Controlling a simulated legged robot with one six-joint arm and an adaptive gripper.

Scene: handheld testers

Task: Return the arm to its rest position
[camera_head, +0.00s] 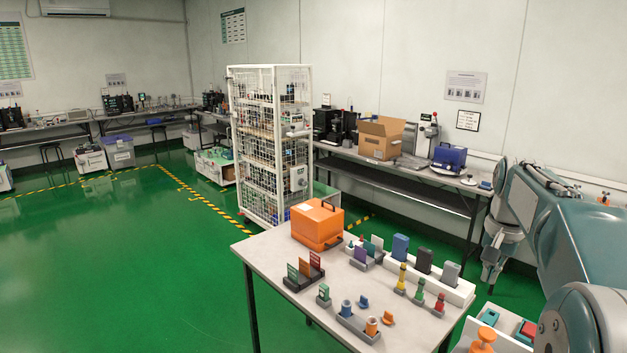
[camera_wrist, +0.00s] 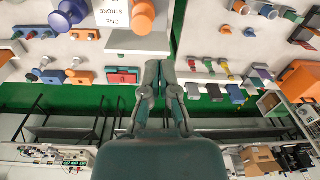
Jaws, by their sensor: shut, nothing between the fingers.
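My arm (camera_head: 560,215) is folded at the right of the head view, its teal links close to the camera. My gripper (camera_head: 489,280) hangs there with its fingers pointing down, to the right of the tester table (camera_head: 262,258) and apart from it. In the wrist view, which looks upside down, the gripper (camera_wrist: 160,66) is shut, its two fingers together with nothing held. It appears over the gap between two tables, with green floor behind.
Handheld testers and an orange case (camera_head: 317,222) stand on the near table. A wire cage rack (camera_head: 270,145) and a wall bench (camera_head: 400,178) stand behind. Green floor (camera_head: 110,250) is open at left.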

